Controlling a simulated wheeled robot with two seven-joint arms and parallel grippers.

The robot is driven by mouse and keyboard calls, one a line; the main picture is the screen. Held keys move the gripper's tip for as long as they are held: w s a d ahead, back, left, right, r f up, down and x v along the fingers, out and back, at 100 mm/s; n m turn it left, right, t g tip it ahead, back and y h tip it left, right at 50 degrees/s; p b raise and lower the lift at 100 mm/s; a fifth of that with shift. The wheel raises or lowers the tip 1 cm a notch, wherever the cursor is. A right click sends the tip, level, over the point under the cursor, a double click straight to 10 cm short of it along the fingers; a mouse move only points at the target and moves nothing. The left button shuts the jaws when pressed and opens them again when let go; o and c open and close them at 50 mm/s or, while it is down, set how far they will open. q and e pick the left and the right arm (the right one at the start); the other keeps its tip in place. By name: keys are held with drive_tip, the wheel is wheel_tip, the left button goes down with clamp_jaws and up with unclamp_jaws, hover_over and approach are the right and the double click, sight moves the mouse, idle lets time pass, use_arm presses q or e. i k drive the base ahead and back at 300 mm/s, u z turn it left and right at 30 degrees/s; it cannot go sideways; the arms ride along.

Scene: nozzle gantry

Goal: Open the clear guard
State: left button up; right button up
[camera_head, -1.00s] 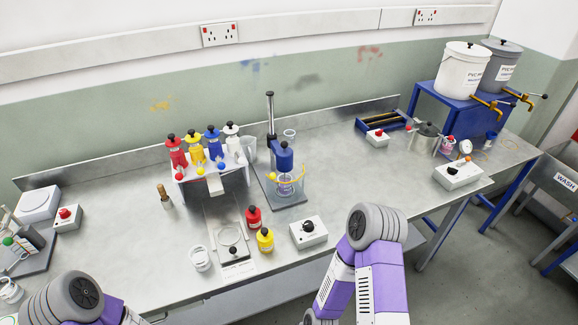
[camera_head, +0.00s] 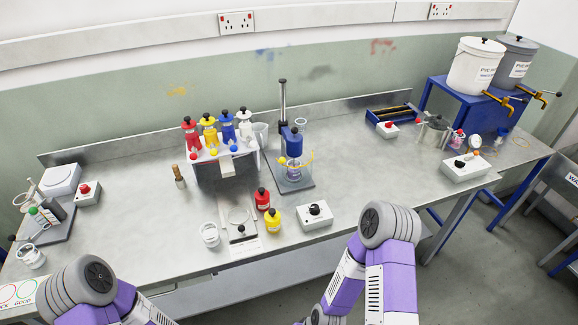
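A clear guard with a yellow rim (camera_head: 298,161) sits around the lower part of a blue-headed mixer (camera_head: 291,141) at the middle of the bench. The mixer stands on a grey base plate with a dark upright post behind it. The guard is small here, and I cannot tell how it is hinged. A clear vessel seems to show inside it. Both my arms come in from the bottom edge, left and right, well short of the mixer. Neither gripper shows in the picture.
A white stand (camera_head: 224,155) with red, yellow, blue and white bottles is left of the mixer. A red bottle (camera_head: 262,199), a yellow bottle (camera_head: 273,219) and a control box (camera_head: 315,215) stand in front.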

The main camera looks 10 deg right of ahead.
sight(282, 160)
drive_tip(key=u, duration=0.05)
drive_tip(key=k, duration=0.3)
drive_tip(key=z, duration=0.9)
drive_tip(key=i, duration=0.7)
drive_tip(key=u, duration=0.3)
